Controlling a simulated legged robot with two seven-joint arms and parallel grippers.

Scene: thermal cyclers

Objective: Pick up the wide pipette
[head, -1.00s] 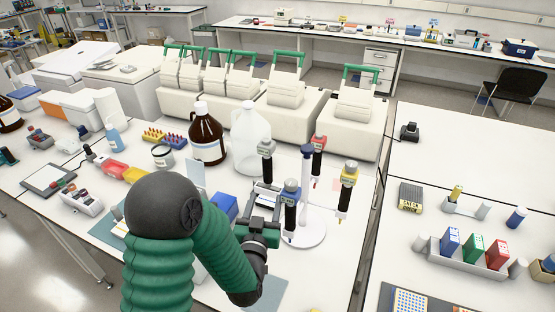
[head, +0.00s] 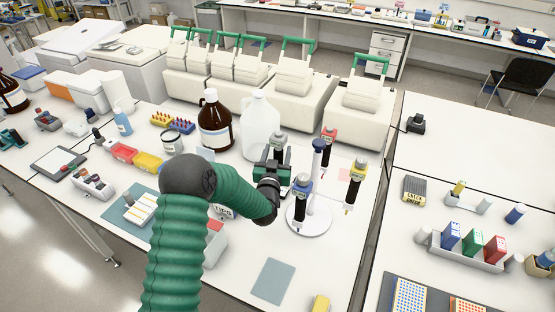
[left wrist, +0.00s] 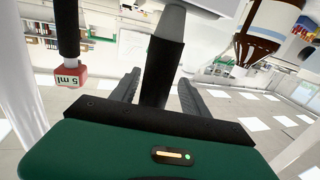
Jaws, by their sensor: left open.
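A round white stand (head: 309,222) holds several upright pipettes. They are a grey-topped one (head: 279,139), a blue-topped one (head: 300,193), a red-topped one (head: 328,135) and a yellow-topped one (head: 356,174). No label in the head view tells which is the wide one. My left gripper (head: 280,168) is open at the left side of the stand, by the grey-topped pipette, and hides its lower part. In the left wrist view a pipette with a black body (left wrist: 162,70) stands between the open fingers. A red-topped pipette marked 5 ml (left wrist: 70,77) is beside them.
A clear jug (head: 261,125) and a brown bottle (head: 215,125) stand just behind my left gripper. A tips box (head: 222,212) is close to my arm. White thermal cyclers (head: 357,110) line the back.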

